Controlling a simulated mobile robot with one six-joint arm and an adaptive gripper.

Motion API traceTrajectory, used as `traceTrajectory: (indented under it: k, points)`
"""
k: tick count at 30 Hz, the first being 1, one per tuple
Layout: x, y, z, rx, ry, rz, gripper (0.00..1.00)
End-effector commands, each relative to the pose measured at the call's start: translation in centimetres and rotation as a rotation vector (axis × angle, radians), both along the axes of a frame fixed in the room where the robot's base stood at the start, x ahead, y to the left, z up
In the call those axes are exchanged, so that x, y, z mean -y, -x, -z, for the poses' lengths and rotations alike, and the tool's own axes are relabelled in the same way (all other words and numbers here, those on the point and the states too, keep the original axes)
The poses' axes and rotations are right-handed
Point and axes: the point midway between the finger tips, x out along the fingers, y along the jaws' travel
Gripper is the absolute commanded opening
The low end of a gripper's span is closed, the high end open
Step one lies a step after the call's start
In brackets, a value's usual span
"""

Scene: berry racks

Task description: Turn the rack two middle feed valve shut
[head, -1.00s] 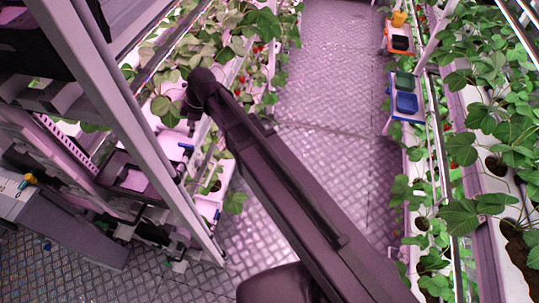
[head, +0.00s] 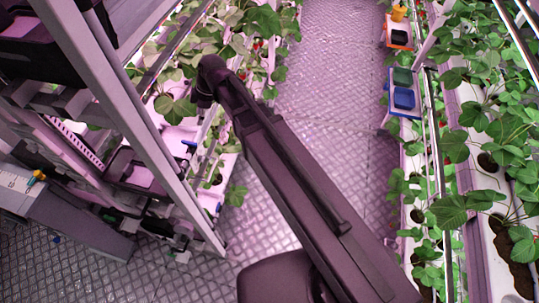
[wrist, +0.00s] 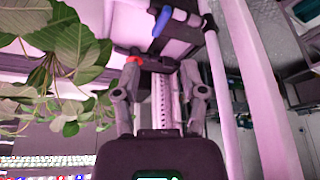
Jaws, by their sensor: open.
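A blue lever (wrist: 162,20), which looks like a valve handle, stands upright in the wrist view, beyond and above my fingertips. A blue handle also shows in the head view (head: 189,143), beside the slanted rack post; I cannot tell if it is the same one. A small red part (wrist: 133,59) sits by the left fingertip. My gripper (wrist: 160,78) is open, with its fingers spread and nothing between them but a perforated strip behind. It is apart from the blue lever. In the head view my gripper is hidden at the end of my arm.
A slanted rack post (head: 140,120) stands left of my arm. Strawberry leaves (wrist: 65,45) crowd the wrist view's left side. A grey box with a yellow knob (head: 38,175) is at the lower left. The aisle floor (head: 335,90) is clear; small trays (head: 403,90) line the right rack.

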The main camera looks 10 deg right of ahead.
Motion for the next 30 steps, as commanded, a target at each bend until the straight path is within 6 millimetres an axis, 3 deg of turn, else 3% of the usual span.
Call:
traceTrajectory:
  k: [30]
  points:
    - [7.9, 0.2, 9.1, -0.096, 0.099, 0.378, 0.54]
